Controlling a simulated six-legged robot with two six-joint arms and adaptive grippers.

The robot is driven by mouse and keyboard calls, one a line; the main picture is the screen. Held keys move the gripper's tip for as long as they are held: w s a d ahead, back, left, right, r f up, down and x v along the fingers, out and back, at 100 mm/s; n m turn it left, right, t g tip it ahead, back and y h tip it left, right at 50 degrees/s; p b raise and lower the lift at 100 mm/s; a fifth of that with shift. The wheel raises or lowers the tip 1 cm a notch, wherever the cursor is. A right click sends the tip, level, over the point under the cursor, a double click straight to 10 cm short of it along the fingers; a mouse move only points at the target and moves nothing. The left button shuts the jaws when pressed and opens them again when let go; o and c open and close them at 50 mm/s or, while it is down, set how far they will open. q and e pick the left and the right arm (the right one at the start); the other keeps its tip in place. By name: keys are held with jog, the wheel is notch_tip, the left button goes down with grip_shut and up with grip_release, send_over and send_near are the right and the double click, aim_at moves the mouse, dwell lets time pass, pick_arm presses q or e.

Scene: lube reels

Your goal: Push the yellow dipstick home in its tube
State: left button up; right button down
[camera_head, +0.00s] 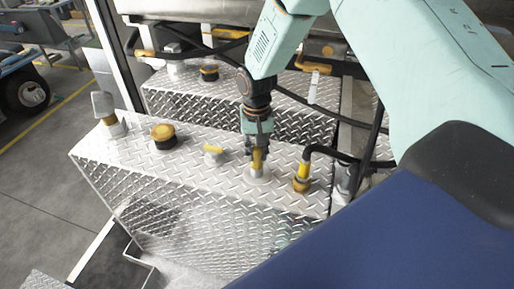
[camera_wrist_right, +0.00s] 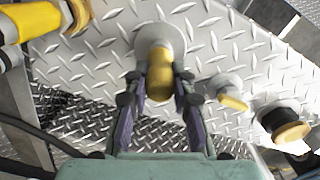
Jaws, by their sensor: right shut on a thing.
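The yellow dipstick (camera_head: 258,158) stands in its tube on top of the diamond-plate tank (camera_head: 215,160). My right gripper (camera_head: 258,150) reaches down over it from above and is shut on its handle. In the right wrist view, the yellow handle (camera_wrist_right: 160,72) sits between the fingertips of my right gripper (camera_wrist_right: 158,88). The pale round tube base (camera_wrist_right: 160,38) shows just beyond the handle. How far the dipstick sits in the tube is hard to tell. My left gripper is not in view.
A yellow-collared black hose (camera_head: 303,172) rises to the right of the dipstick. To the left are a small yellow-topped fitting (camera_head: 213,150), a yellow-and-black cap (camera_head: 163,136) and a grey breather (camera_head: 104,106). A second diamond-plate tank (camera_head: 190,92) stands behind.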

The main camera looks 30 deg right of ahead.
jog(key=shift+f, duration=0.3)
jog(key=c, duration=1)
grip_release()
jog(key=shift+c, duration=0.2)
jog(key=shift+r, duration=0.1)
notch_tip(320, 180, up, 12)
jog(key=s+a+f+n, duration=0.1)
jog(key=s+a+f, duration=0.2)
jog(key=s+f, duration=0.4)
jog(key=s+a+f+n, duration=0.1)
jog(key=s+a+f, duration=0.25)
jog(key=f, duration=0.65)
jog(key=s+a+f+n, duration=0.1)
jog(key=s+f+n, duration=0.15)
jog(key=s, duration=0.85)
jog(key=s+a+f+n, duration=0.1)
jog(key=s+f, duration=0.3)
jog(key=s, duration=0.7)
notch_tip(320, 180, down, 14)
jog(key=w+b, duration=0.1)
jog(key=b, duration=1.4)
jog(key=shift+d+f, duration=0.15)
jog(key=shift+d, duration=0.05)
